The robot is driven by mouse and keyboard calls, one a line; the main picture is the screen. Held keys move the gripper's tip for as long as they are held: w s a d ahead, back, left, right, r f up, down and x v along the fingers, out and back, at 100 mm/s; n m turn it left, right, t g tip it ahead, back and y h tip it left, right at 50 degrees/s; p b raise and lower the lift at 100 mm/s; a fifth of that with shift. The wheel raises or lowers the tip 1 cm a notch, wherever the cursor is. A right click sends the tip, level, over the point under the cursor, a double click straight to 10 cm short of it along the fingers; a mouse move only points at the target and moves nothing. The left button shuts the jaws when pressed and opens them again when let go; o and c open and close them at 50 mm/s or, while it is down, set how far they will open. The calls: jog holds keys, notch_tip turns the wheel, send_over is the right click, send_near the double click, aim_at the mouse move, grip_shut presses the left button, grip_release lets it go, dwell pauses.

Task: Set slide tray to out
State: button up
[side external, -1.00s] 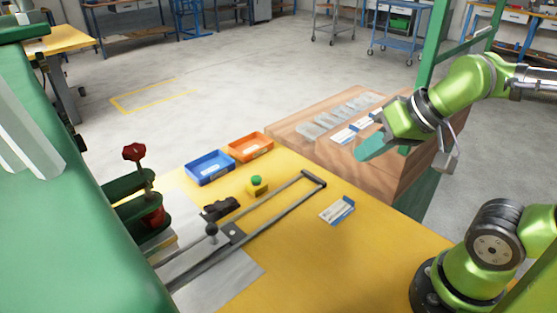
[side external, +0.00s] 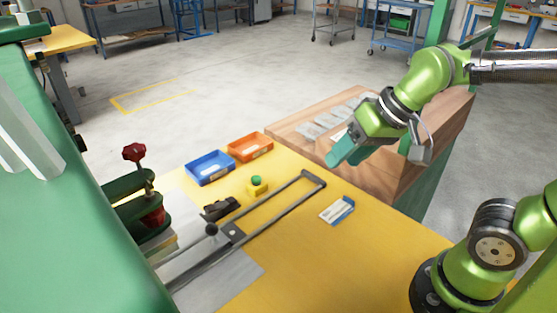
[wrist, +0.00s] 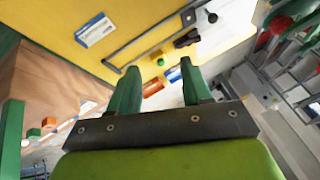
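The slide tray's dark carriage plate (side external: 232,232) sits on the metal rail frame (side external: 290,207) near the green machine, with a round dark knob (side external: 211,229) standing at its machine-side end. The frame's closed end reaches out over the yellow table. In the wrist view the rail (wrist: 140,40) crosses the upper middle and the knob (wrist: 212,17) shows near the top. My gripper (side external: 343,154) is high above the near part of the wooden box, well to the right of the knob. Its fingers (wrist: 159,67) are apart with nothing between them.
A yellow box with a green button (side external: 257,186) and a dark clamp-like piece (side external: 221,208) stand beside the rail. Blue (side external: 210,168) and orange (side external: 250,147) bins sit behind. A blue-white packet (side external: 338,210) lies right of the rail. A red-knobbed post (side external: 134,152) stands by the machine.

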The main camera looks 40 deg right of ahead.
jog(key=shift+o, duration=0.5)
jog(key=w+a+n+g, duration=0.1)
jog(key=w+a+g, duration=0.1)
jog(key=w+a, duration=0.4)
jog(key=shift+w+f+g, duration=0.25)
jog(key=shift+w+g, duration=0.05)
jog(key=shift+w, duration=0.9)
jog(key=g, duration=0.3)
send_over(212, 225)
jog(key=d, duration=0.3)
jog(key=shift+d+x, duration=0.25)
jog(key=shift+x, duration=0.75)
jog(key=x, duration=1.6)
jog(key=shift+d+f, duration=0.2)
jog(key=shift+d, duration=0.1)
grip_shut()
